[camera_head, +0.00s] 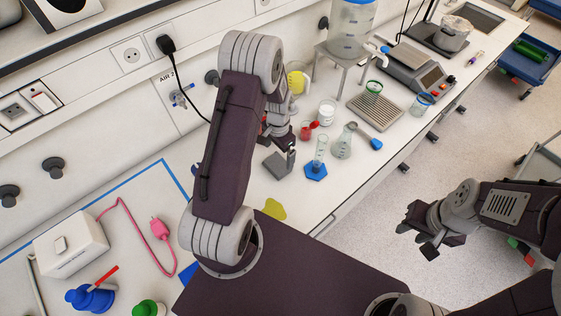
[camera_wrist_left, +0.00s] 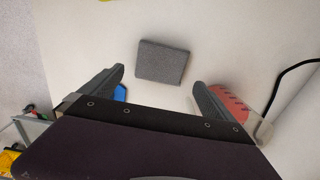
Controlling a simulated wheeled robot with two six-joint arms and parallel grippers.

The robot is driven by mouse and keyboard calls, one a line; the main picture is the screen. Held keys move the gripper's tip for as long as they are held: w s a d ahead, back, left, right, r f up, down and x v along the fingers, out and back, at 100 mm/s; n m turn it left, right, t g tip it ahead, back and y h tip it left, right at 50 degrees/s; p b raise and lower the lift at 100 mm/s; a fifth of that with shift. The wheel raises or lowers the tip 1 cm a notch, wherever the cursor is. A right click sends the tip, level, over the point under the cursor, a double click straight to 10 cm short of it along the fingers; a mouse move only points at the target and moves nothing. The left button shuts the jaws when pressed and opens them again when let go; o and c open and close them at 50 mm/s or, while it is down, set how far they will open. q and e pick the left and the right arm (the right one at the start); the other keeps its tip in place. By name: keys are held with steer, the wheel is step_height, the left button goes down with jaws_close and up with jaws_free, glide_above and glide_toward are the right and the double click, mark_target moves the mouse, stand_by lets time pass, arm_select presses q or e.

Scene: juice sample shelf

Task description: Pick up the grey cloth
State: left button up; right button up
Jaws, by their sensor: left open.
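The grey cloth (camera_wrist_left: 162,62) is a flat, dark grey square lying on the white bench. In the left wrist view it lies just beyond the fingertips, roughly between them. In the head view the cloth (camera_head: 274,166) is partly hidden by my left gripper (camera_head: 283,143). The left wrist view shows my left gripper (camera_wrist_left: 158,80) with its two fingers wide apart and nothing between them. My right gripper (camera_head: 415,232) is at the right of the head view, out over the floor, with its fingers apart and empty.
A measuring cylinder on a blue base (camera_head: 316,171), a flask (camera_head: 344,146) and a red beaker (camera_head: 306,131) stand close right of the cloth. A yellow patch (camera_head: 273,208) lies nearer me. A white box (camera_head: 71,244) and pink cable (camera_head: 160,230) are at left.

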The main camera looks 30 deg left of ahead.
mark_target(277, 163)
arm_select(q)
steer(key=shift+f, duration=0.45)
steer(key=shift+a+f, duration=0.2)
steer(key=shift+a, duration=0.1)
steer(key=shift+s+a+f, duration=0.15)
steer(key=shift+a+f, duration=0.05)
steer(key=f, duration=0.1)
steer(key=f+p, duration=0.2)
steer(key=f, duration=0.1)
steer(key=shift+s+d, duration=0.1)
steer(key=shift+d, duration=0.2)
steer(key=shift+f, duration=0.4)
steer(key=shift+c, duration=1.2)
steer(key=c, duration=0.8)
steer(key=shift+c, duration=0.2)
arm_select(e)
steer(key=r, duration=0.2)
steer(key=shift+s+a+r, duration=0.1)
steer(key=shift+a+r, duration=0.2)
steer(key=shift+a, duration=0.05)
arm_select(q)
steer(key=shift+r, duration=0.15)
